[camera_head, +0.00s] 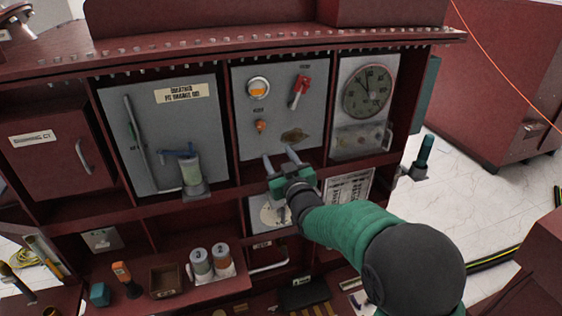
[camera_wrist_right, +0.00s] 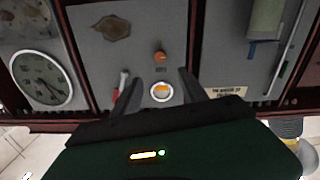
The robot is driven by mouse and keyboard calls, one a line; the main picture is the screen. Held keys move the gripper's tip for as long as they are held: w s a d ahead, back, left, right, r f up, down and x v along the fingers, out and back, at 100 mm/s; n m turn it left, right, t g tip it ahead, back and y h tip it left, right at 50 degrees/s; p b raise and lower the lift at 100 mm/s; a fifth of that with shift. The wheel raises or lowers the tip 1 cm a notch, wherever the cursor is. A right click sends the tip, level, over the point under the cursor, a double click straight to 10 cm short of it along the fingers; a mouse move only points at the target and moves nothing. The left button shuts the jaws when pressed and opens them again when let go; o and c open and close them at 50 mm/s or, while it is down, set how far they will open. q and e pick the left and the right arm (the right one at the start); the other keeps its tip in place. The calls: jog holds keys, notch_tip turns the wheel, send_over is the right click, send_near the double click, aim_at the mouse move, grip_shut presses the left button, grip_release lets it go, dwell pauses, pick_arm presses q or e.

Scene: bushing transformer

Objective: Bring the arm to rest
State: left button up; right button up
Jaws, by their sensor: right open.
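My right arm, green with a dark grey joint, reaches in from the lower right in the head view. My right gripper (camera_head: 280,162) is open and empty, its two fingers apart and pointing up in front of the lower part of the middle grey panel (camera_head: 247,128). In the right wrist view the gripper (camera_wrist_right: 158,82) also shows open, with the panel's orange-lit round indicator (camera_wrist_right: 161,92) between its fingers in the picture. That indicator (camera_head: 258,88) and a red switch handle (camera_head: 300,91) sit higher on the panel. My left gripper is not in view.
A round dial (camera_head: 368,91) is right of the panel. A lower shelf holds two canisters (camera_head: 211,261), a small box (camera_head: 165,280) and tools. White floor (camera_head: 465,190) lies open at right.

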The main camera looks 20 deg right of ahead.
jog(key=s+d+f+m+g+h, duration=0.1)
jog(key=s+d+f+m+g, duration=0.1)
jog(key=s+f+g, duration=1.15)
jog(key=s+f, duration=0.4)
jog(key=s, duration=0.6)
jog(key=s+f+g, duration=0.2)
jog(key=s+f, duration=0.4)
jog(key=s, duration=0.5)
jog(key=shift+s+a+f+m, duration=0.15)
jog(key=shift+a+m, duration=0.1)
jog(key=shift+m, duration=0.05)
